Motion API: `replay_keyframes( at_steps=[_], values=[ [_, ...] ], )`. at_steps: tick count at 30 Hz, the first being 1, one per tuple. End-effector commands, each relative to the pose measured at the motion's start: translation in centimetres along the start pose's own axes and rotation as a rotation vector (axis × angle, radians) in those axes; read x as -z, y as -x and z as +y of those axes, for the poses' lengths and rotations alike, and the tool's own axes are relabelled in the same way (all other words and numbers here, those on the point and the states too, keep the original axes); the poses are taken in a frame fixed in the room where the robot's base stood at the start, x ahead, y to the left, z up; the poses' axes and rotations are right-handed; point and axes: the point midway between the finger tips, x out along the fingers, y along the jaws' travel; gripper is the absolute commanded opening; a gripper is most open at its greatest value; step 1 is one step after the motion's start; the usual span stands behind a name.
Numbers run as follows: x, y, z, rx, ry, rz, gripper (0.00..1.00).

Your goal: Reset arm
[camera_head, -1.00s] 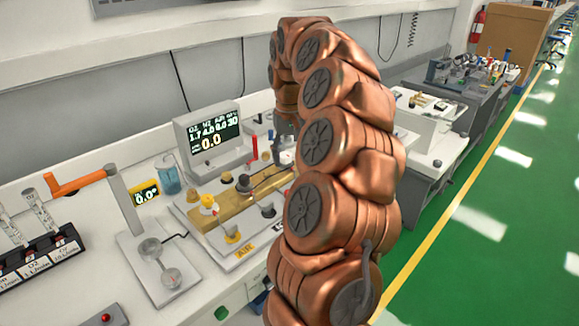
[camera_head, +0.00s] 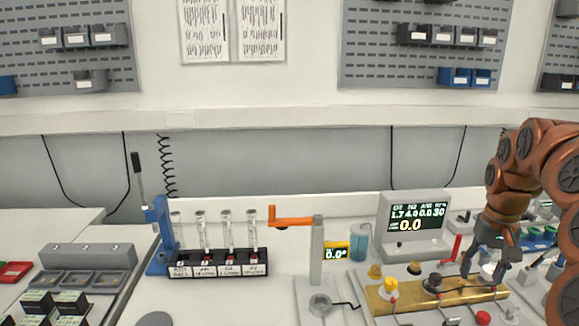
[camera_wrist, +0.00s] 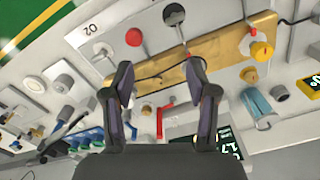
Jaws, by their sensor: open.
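My copper-coloured arm (camera_head: 548,165) comes in from the right edge in the head view and bends down over the bench. My gripper (camera_head: 487,274) is open, its fingers spread above the right part of a brass manifold block (camera_head: 408,298). In the wrist view my gripper (camera_wrist: 158,72) also shows with two dark fingers apart and nothing between them. The brass block (camera_wrist: 207,56) lies beyond the fingertips there, with a red knob (camera_wrist: 134,37) and a yellow knob (camera_wrist: 261,51) near it. Whether a fingertip touches anything I cannot tell.
A monitor (camera_head: 413,222) stands behind the block. An orange-handled lever (camera_head: 293,219) on a grey post rises left of it. A black rack (camera_head: 220,264) with several tubes and a blue clamp stand (camera_head: 157,235) stand further left. Bins (camera_head: 90,36) hang on the wall.

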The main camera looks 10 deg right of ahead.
Motion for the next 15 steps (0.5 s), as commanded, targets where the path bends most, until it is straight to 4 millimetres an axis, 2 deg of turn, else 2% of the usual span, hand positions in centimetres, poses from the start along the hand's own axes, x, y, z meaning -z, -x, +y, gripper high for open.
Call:
replay_keyframes(
  at_steps=[1,6,9,15],
  values=[
    [-1.1,0.8,-2.0,0.003,0.048,0.001,0.58],
    [-5.5,1.7,-8.1,0.006,0.191,-0.006,0.58],
    [-8.6,1.7,-10.9,0.006,0.261,-0.016,0.58],
    [-15.4,1.0,-14.7,-0.006,0.367,-0.048,0.58]
  ],
)
